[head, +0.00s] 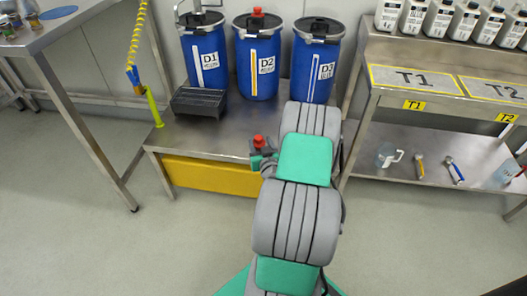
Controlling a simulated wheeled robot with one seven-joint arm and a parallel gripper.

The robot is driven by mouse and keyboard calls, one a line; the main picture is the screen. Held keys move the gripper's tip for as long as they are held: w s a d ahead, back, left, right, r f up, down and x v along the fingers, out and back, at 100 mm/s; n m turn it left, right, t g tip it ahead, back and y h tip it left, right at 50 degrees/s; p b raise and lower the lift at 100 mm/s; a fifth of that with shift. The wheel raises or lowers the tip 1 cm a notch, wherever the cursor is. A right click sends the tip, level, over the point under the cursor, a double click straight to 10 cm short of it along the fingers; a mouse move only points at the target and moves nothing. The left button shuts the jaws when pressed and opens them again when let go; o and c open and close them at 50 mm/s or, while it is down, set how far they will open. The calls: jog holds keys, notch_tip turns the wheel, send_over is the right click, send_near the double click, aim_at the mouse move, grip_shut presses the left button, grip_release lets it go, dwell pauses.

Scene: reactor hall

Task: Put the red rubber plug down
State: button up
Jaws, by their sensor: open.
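A red plug (258,142) with a dark lower part shows just left of my arm, over the low steel table (215,140). My gripper (262,160) is at this plug, mostly hidden behind my own arm. Its jaws are open. I cannot tell whether the plug rests on the table or still touches a jaw. A second red plug or knob (257,12) sits on the lid of the middle blue drum, D2 (258,70).
Blue drums D1 (205,75) and D3 (310,70) flank D2 on the low table. A black tray (198,102) stands before D1. Steel benches stand left (60,30) and right (400,50); the right one's lower shelf holds a clear jug (386,157) and tools.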

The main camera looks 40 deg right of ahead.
jog(key=v, duration=0.8)
jog(key=w+a+r+n+y, duration=0.2)
jog(key=w+a+n+y, duration=0.4)
jog(key=a, duration=0.5)
jog(key=a+r+n+g+y, duration=0.25)
jog(key=a+g+y, duration=0.25)
jog(key=a, duration=0.9)
jog(key=s+a+r+m+g+h, duration=0.1)
jog(key=s+a+r+g, duration=0.2)
jog(key=s, duration=0.5)
jog(key=s+a+r+m+g+h, duration=0.1)
jog(key=s+a+r+g+h, duration=0.1)
jog(key=s, duration=0.5)
jog(key=shift+s+a+r+g, duration=0.4)
jog(key=shift+r+g, duration=0.3)
jog(key=shift+g, duration=0.1)
jog(key=shift+m, duration=0.25)
